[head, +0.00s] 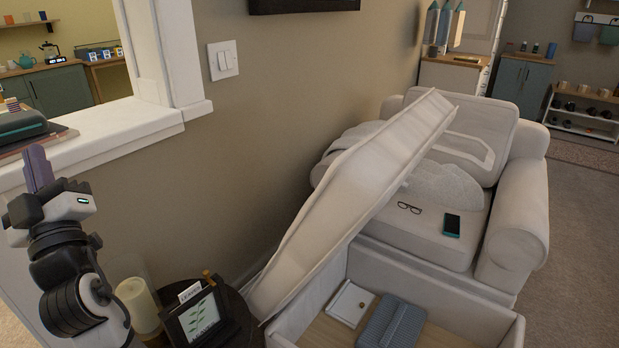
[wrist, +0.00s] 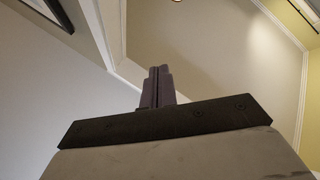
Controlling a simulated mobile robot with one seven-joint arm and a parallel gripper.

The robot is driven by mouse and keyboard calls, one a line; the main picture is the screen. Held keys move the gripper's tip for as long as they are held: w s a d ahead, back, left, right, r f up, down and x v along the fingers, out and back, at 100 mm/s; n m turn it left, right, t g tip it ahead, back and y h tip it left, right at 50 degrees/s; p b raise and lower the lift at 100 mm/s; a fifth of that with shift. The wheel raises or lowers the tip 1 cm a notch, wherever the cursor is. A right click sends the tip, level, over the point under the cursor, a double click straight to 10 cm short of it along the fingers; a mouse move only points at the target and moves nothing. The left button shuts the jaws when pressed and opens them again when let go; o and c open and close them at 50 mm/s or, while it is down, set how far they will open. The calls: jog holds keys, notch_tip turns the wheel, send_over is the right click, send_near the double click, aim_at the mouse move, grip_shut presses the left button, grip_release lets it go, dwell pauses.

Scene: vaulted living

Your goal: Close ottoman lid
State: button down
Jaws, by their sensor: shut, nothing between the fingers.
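The ottoman (head: 400,323) is at the lower middle of the head view, a pale upholstered box with its inside showing. Its lid (head: 350,195) stands open, tilted up toward the upper right and leaning over the near side of the sofa. My gripper (head: 38,168) is at the far left of the head view, pointing up, well apart from the lid. Its purple fingers are together and empty. They also show in the wrist view (wrist: 158,86), pointing toward the wall and ceiling. The ottoman is not in the wrist view.
A small round dark table (head: 235,305) with a framed plant picture (head: 198,318) and a candle (head: 138,303) stands between my arm and the ottoman. Inside the ottoman lie a grey folded item (head: 392,325) and a white box (head: 349,304). Glasses and a phone (head: 452,226) lie on the sofa.

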jog(key=w+d+f+m+h+p, duration=0.1)
jog(key=w+d+f+m+h, duration=0.3)
jog(key=w+h, duration=0.35)
jog(key=w+d+f+m+h+p, duration=0.1)
jog(key=w+d+f+h, duration=0.2)
jog(key=w+d+h, duration=0.35)
jog(key=w+d+f+m+g+h+p, duration=0.2)
jog(key=w+d+f+g+h, duration=0.1)
jog(key=d, duration=0.6)
jog(key=w+d+f+m+g+h+p, duration=0.2)
jog(key=w+d+f+g+h, duration=0.1)
jog(key=d, duration=0.6)
jog(key=w+d+f+m+g+h+p, duration=0.2)
jog(key=d+f+g+h, duration=0.3)
jog(key=d, duration=0.5)
jog(key=shift+w+f+h, duration=0.75)
jog(key=shift+f+h, duration=0.2)
jog(key=shift+h, duration=0.25)
jog(key=shift+s+d+f, duration=0.3)
jog(key=shift+d, duration=0.1)
